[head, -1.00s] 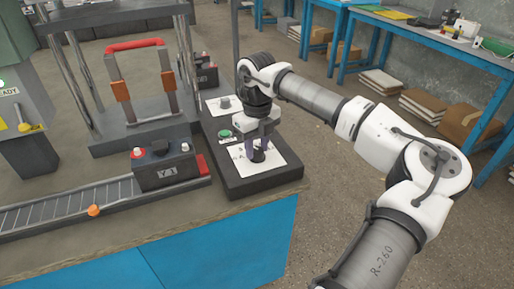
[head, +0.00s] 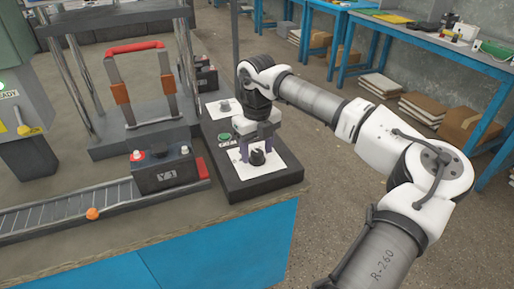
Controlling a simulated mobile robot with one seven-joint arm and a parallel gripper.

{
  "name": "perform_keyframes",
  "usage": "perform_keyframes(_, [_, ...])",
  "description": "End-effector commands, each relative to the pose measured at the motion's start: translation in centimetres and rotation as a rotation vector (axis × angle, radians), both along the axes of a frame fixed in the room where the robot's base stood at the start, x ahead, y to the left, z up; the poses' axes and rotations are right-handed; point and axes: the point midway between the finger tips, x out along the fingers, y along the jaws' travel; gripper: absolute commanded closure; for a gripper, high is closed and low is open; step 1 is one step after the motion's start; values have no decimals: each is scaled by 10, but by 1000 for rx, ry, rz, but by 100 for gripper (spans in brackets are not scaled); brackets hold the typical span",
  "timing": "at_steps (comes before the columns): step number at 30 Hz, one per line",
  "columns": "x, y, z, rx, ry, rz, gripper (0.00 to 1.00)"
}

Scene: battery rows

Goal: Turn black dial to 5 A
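The black dial (head: 257,157) stands on a white scale plate (head: 280,168) at the front of a dark control box (head: 258,187). The scale marks and the dial's pointer are too small to read. My gripper (head: 258,150) points down just above and behind the dial. Its purple fingers are spread apart, with the dial showing between and below them. The gripper looks open and empty; whether a finger touches the dial I cannot tell.
A green button (head: 224,137) and a second dark knob (head: 225,105) sit on the same box. A battery marked Y1 (head: 163,170) stands on the roller conveyor (head: 60,211) to the left. A press frame with a red handle (head: 134,47) stands behind it.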

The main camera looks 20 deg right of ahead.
Motion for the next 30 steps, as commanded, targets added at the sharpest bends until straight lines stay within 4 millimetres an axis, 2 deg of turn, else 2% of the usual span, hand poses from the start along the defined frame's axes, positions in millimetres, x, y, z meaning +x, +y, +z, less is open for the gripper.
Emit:
perform_keyframes(8, [0, 0, 8, -1, -1, 0, 44])
perform_keyframes(11, [1, 0, 23, -1, -3, -2, 44])
perform_keyframes(21, [1, 0, 100, -2, -3, -2, 44])
perform_keyframes(25, [1, 0, 121, -1, -2, 0, 44])
perform_keyframes(30, [0, 0, 136, 0, -1, 0, 44])
